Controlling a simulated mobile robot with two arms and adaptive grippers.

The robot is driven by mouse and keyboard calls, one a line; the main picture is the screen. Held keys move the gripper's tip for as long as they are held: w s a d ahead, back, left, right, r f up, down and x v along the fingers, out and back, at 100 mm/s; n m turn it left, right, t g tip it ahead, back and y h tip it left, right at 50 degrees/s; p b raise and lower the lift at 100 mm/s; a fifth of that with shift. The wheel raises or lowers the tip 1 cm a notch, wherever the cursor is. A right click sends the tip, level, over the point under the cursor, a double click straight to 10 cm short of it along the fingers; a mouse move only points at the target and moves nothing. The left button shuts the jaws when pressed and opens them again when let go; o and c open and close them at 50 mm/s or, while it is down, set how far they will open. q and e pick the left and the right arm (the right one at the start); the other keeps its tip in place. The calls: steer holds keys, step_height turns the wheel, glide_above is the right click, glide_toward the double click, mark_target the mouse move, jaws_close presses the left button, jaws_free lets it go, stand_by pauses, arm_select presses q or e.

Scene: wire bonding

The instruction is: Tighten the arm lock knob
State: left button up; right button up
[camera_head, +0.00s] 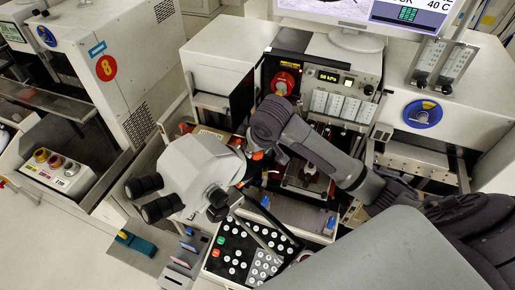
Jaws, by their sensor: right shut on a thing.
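A white stereo microscope head (202,170) with two black eyepieces stands left of centre over the bonding machine. My right arm comes in from the right, and its dark gripper (256,158) points down close behind the microscope head. The gripper is shut on the arm lock knob, at the microscope's arm. The knob is almost wholly hidden by the gripper and the microscope head; small orange parts show there. My left gripper is not in view.
A black keypad panel (213,255) with white buttons lies in front of the microscope. White cabinets flank the station.

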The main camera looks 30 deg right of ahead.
steer(key=shift+r+m, duration=0.1)
steer(key=shift+m, duration=0.2)
stand_by(0.4)
steer(key=o, duration=1.2)
steer(key=shift+c, duration=0.2)
steer(key=v, duration=1.2)
steer(key=shift+a, duration=0.2)
